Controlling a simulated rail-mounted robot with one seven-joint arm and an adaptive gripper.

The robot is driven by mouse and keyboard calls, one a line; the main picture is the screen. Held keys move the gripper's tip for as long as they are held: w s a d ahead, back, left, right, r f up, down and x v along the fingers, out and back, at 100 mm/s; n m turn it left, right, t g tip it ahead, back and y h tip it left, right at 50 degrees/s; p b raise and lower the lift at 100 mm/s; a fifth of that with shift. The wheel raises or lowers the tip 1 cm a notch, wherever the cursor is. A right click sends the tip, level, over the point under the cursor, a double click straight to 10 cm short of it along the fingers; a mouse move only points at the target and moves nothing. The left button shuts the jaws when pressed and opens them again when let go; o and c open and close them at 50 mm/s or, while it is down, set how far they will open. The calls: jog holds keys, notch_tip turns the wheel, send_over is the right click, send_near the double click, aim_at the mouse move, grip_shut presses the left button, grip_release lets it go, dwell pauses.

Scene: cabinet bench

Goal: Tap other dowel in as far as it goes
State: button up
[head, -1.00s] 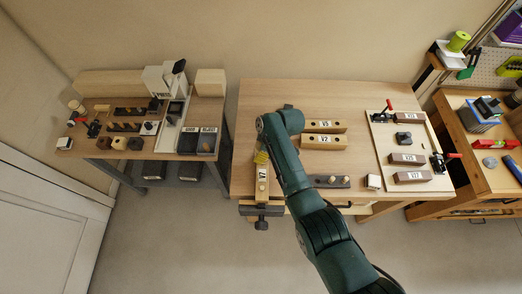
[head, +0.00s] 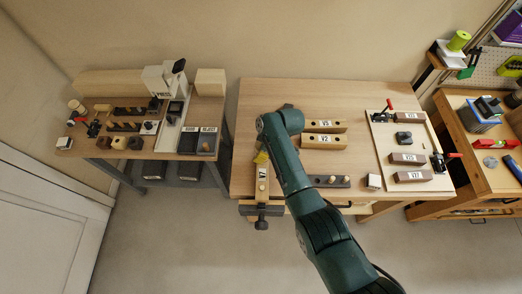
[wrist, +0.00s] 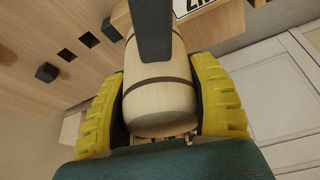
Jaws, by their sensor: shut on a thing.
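My gripper (wrist: 165,100) is shut on a mallet's pale, barrel-shaped wooden head (wrist: 160,108), with a yellow ridged finger on each side. Two dark bands ring the head, and a dark grey bar crosses it in the wrist view. In the head view the yellow fingers (head: 261,158) show beside my green arm, over the labelled wooden block (head: 262,188) in the vise (head: 262,211) at the bench's front left. Part of a labelled block (wrist: 220,18) also shows beyond the head in the wrist view. I cannot make out a dowel in this block; the arm, fingers and mallet cover part of it.
Two labelled wooden blocks (head: 324,141) lie right of my arm. A pale board with clamps (head: 385,150) fills the bench's right. Bare bench top (head: 360,95) lies behind.

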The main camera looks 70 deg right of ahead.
notch_tip(320, 180, down, 3)
jog(key=b, duration=0.2)
jog(key=shift+b, duration=0.3)
jog(key=shift+r+p, duration=1.25)
jog(key=shift+r, duration=0.15)
notch_tip(320, 180, up, 5)
jog(key=p, duration=0.4)
jog(key=shift+r+p, duration=0.15)
jog(key=shift+p, duration=0.2)
